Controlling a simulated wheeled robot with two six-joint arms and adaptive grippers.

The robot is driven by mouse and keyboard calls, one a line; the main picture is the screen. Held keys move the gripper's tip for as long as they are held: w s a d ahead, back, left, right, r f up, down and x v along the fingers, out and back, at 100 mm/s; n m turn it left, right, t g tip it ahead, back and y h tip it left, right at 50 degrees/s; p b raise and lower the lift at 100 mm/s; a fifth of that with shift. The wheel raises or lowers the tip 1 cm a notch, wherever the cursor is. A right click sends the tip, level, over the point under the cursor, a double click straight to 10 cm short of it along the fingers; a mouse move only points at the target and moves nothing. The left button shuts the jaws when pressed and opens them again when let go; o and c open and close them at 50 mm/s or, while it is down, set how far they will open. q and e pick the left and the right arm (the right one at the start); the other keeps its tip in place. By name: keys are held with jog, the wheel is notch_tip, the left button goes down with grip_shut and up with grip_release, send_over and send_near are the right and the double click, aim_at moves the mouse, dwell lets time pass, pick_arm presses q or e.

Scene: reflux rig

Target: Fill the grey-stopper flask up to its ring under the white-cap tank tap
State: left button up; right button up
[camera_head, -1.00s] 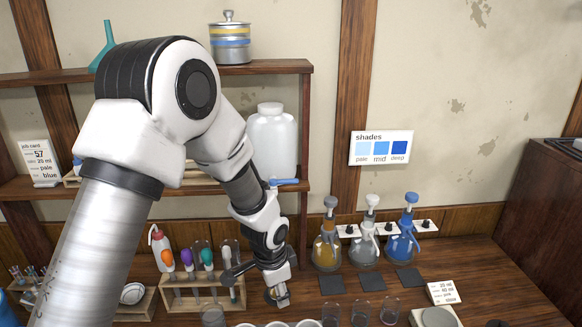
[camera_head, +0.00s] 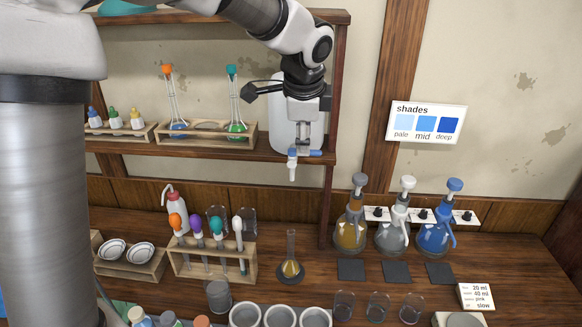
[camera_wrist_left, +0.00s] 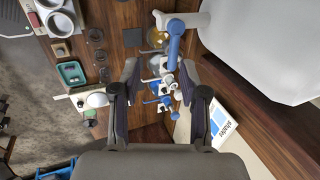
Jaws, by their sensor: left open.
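The tank (camera_head: 284,122) is a white translucent jug on the shelf, its top hidden behind my left arm in the head view. Its tap (camera_head: 292,166) has a white spout and a blue lever (camera_head: 316,153); the lever also shows in the left wrist view (camera_wrist_left: 174,45). A narrow-necked flask (camera_head: 290,268) stands upright on the table below the tap, with a brownish look at its bottom. I see no stopper in it, and its ring cannot be made out. My left gripper (camera_head: 306,112) is open and empty in front of the tank, fingers apart in the left wrist view (camera_wrist_left: 162,75).
A rack (camera_head: 215,272) with capped tubes stands left of the flask. Several cups line the front. Amber, clear and blue bottles (camera_head: 436,238) stand at right behind dark mats. Stoppered flasks (camera_head: 237,112) sit on the shelf left of the tank.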

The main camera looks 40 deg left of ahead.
aim_at(311, 151)
pick_arm(q)
jog(key=shift+n, duration=0.3)
jog(key=w+f+b, duration=0.3)
jog(key=f, duration=0.2)
jog(key=w+a+f+b, duration=0.1)
jog(key=w+f+b, duration=0.1)
jog(key=shift+w+f+b, duration=0.2)
jog(key=shift+w+b, duration=0.1)
jog(key=shift+s+r+p, duration=0.45)
jog(key=shift+s+r, duration=0.15)
jog(key=c, duration=0.6)
jog(key=shift+s, duration=0.1)
grip_shut()
jog(key=shift+w+f, duration=0.1)
jog(key=shift+w, duration=0.15)
pick_arm(e)
notch_tip(311, 151, down, 6)
jog(key=w, duration=0.1)
jog(key=shift+w, duration=0.3)
